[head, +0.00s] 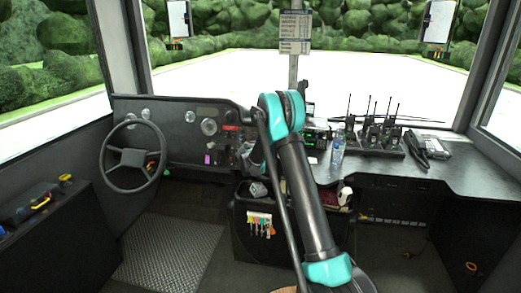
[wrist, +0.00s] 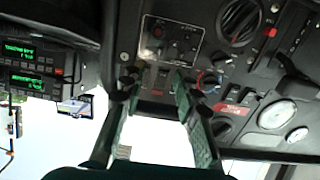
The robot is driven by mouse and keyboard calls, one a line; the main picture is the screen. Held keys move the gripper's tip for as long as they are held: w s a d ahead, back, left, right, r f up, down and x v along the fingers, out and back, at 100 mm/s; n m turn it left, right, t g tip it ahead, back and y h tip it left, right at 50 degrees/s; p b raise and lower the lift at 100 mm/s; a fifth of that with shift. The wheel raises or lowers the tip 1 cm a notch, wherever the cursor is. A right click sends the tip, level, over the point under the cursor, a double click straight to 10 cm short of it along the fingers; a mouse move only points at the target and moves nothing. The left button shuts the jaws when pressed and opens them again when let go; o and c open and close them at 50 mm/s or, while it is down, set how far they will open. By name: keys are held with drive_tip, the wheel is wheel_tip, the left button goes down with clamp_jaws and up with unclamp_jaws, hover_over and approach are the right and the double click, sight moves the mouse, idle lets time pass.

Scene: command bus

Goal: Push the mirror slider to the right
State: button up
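My gripper (wrist: 154,80) is open in the wrist view, with a clear gap between its two long fingers and nothing between them. The fingertips are close to the dark dashboard, by a row of small switches. Whether they touch it I cannot tell. A framed control panel (wrist: 172,40) with small knobs sits just beyond the tips. I cannot tell for sure which control is the mirror slider. In the head view the dashboard (head: 178,118) runs from the steering wheel to the middle, and my arm hides its right end and most of the gripper.
Round dials and knobs (wrist: 240,20) and a white gauge (wrist: 277,114) lie right of the fingers. Radios with green displays (wrist: 24,60) are at the left. In the head view stand a steering wheel (head: 134,122), a bottle (head: 337,148) and several handheld radios (head: 375,135).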

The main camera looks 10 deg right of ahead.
drive_tip(key=x, duration=0.8)
drive_tip(key=shift+w, duration=0.25)
drive_tip(key=shift+d, duration=0.15)
drive_tip(key=shift+c, duration=0.5)
clamp_jaws()
